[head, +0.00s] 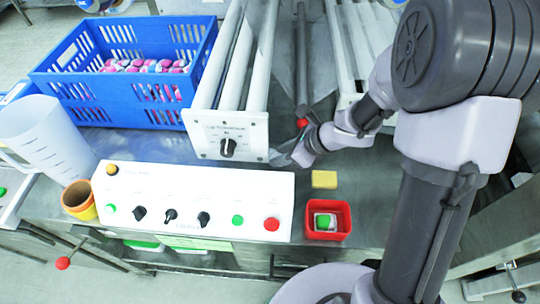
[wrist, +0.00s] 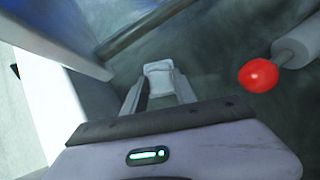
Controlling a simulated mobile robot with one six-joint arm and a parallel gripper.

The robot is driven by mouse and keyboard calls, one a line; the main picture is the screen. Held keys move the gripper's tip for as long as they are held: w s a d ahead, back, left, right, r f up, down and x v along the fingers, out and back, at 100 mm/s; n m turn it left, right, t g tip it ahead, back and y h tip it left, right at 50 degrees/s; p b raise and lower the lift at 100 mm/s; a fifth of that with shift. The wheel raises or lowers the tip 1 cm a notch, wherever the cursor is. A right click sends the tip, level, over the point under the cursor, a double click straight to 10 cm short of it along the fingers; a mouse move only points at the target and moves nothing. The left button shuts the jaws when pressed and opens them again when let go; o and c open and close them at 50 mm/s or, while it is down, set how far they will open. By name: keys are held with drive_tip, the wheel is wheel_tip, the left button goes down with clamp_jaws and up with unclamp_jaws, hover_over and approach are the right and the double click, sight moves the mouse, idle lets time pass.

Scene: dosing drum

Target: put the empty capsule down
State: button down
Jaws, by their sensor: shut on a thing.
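My gripper (wrist: 160,88) is shut on a small pale, whitish thing, which I take to be the empty capsule (wrist: 158,68). It sits between the fingertips in the wrist view. In the head view my gripper (head: 283,158) is low over the steel worktop, just right of the white panel with the black knob (head: 228,148). The capsule is too small there to make out. I cannot tell whether it touches the worktop.
A red box (head: 343,233) with a green-and-white item stands right of the white control box (head: 190,185). A yellow block (head: 324,179) lies behind it. A blue crate (head: 60,85) of capsules stands at the left. A red ball knob (wrist: 258,75) is close on the gripper's right.

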sight(270, 157)
drive_tip(key=a, duration=0.1)
drive_tip(key=w+a, duration=0.1)
drive_tip(key=a, duration=0.1)
drive_tip(key=shift+w, duration=0.3)
wheel_tip(270, 157, down, 4)
drive_tip(key=b, duration=0.2)
drive_tip(key=shift+b, duration=0.4)
drive_tip(key=shift+r, duration=0.3)
drive_tip(key=shift+f, duration=0.15)
drive_tip(key=c, duration=1.4)
unclamp_jaws()
drive_tip(key=shift+c, duration=0.2)
drive_tip(key=o, duration=0.4)
drive_tip(key=shift+o, duration=0.2)
